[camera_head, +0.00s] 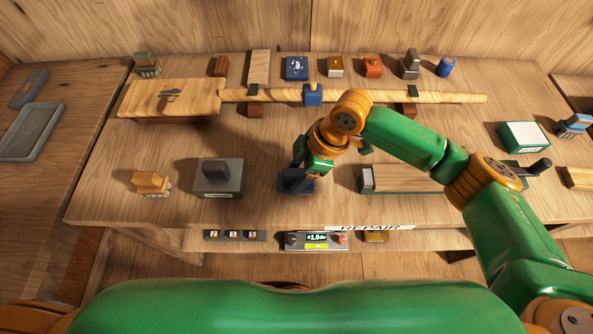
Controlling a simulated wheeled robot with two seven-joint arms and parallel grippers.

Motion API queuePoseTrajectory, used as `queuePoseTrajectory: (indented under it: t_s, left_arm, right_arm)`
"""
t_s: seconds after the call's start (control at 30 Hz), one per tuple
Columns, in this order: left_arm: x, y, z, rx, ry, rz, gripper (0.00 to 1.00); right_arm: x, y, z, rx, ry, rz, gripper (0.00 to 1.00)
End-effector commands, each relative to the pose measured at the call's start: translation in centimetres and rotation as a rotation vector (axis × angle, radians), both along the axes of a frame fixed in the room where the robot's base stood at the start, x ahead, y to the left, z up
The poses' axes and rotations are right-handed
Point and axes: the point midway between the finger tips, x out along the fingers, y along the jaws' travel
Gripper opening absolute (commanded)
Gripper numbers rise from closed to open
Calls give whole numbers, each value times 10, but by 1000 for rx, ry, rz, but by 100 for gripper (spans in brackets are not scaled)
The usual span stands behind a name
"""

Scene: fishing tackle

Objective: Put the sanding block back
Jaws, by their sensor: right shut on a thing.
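My right gripper (301,172) is low over the front middle of the bench and points down. It is shut on a small dark blue block (296,186), at or just above the bench top. The gripper hides part of this block, and I cannot tell for sure that it is the sanding block. A grey square base (232,187) with a dark rounded piece (215,169) on it stands to the left of the gripper. My left gripper is not in view.
A long wooden paddle (170,98) lies across supports behind the gripper. An orange brush (150,182) stands at the left, and a tray with a wooden slab (405,179) lies to the right. Several small blocks and jars, including a blue box (295,68), line the back.

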Motion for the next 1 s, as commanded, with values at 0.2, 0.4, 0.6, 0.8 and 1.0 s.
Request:
queuePoseTrajectory:
  t_s: [0.2, 0.4, 0.6, 0.8, 1.0]
  left_arm:
    - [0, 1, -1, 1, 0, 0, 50]
    - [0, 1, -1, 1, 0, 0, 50]
    - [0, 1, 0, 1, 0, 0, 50]
    - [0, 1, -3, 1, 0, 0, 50]
    - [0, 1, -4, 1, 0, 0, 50]
  right_arm:
    - [0, 0, -2, 0, 1, 0, 92]
    - [0, 0, -2, 0, 1, 0, 92]
    - [1, -6, 15, 1, -3, -1, 92]
    - [2, -28, 69, 1, -5, -2, 92]
    - [1, -42, 105, 1, -1, -2, 92]
